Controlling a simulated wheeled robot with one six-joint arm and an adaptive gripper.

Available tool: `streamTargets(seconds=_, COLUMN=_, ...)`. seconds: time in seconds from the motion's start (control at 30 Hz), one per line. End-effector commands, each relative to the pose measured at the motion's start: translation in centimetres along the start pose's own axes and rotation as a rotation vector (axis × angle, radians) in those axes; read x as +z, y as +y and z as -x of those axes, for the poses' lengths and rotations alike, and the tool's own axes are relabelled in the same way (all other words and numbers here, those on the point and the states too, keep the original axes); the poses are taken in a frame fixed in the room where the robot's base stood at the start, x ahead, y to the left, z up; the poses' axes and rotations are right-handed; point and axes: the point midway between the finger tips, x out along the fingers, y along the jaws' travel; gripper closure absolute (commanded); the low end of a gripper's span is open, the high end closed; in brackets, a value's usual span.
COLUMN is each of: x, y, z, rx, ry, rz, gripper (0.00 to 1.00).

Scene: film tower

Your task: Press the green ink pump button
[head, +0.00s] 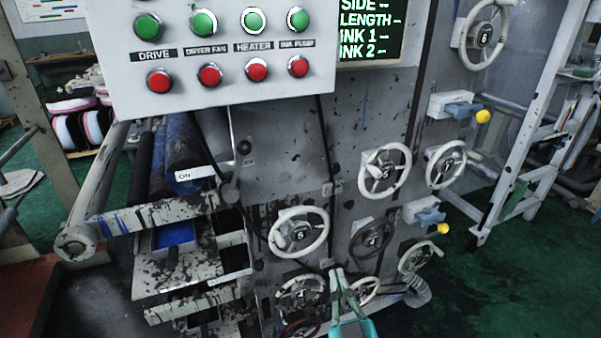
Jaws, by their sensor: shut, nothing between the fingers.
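The green ink pump button (298,19) is at the top right of a light grey control panel (120,80). It sits above the label "INK PUMP" (297,44) and the red ink pump button (298,66), and has a bright white ring. My gripper (337,272) shows at the bottom middle, with teal parts at its base. Its narrow fingers point up, shut and empty. In the picture it is far below the panel and slightly right of the button, in front of the lower handwheels. Nothing covers the button.
Green buttons for drive (147,25), dryer fan (204,23) and heater (254,20) stand to the left, with red buttons below. A display (370,30) is at the right. Several handwheels (385,171) and yellow-knobbed levers (483,117) stick out. Rollers (185,150) are at left.

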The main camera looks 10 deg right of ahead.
Motion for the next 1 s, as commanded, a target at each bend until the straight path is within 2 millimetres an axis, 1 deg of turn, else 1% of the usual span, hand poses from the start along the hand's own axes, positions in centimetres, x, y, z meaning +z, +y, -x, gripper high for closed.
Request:
streamTargets(seconds=0.03, x=-1.4, y=0.0, z=-1.1, rx=0.011, ry=0.020, rz=-0.001, gripper=1.00)
streamTargets(seconds=0.2, x=-5.4, y=0.2, z=-4.0, rx=0.050, ry=0.066, rz=-0.007, gripper=1.00)
streamTargets(seconds=0.37, x=-9.4, y=0.6, z=-6.3, rx=0.092, ry=0.107, rz=-0.020, gripper=1.00)
streamTargets(seconds=0.5, x=-13.2, y=1.1, z=-8.1, rx=0.129, ry=0.142, rz=-0.038, gripper=1.00)
streamTargets(seconds=0.7, x=-18.7, y=2.0, z=-9.9, rx=0.188, ry=0.188, rz=-0.077, gripper=1.00)
streamTargets(seconds=0.87, x=-23.3, y=2.9, z=-10.8, rx=0.235, ry=0.223, rz=-0.119, gripper=1.00)
streamTargets(seconds=1.0, x=-27.3, y=3.9, z=-11.2, rx=0.277, ry=0.253, rz=-0.162, gripper=1.00)
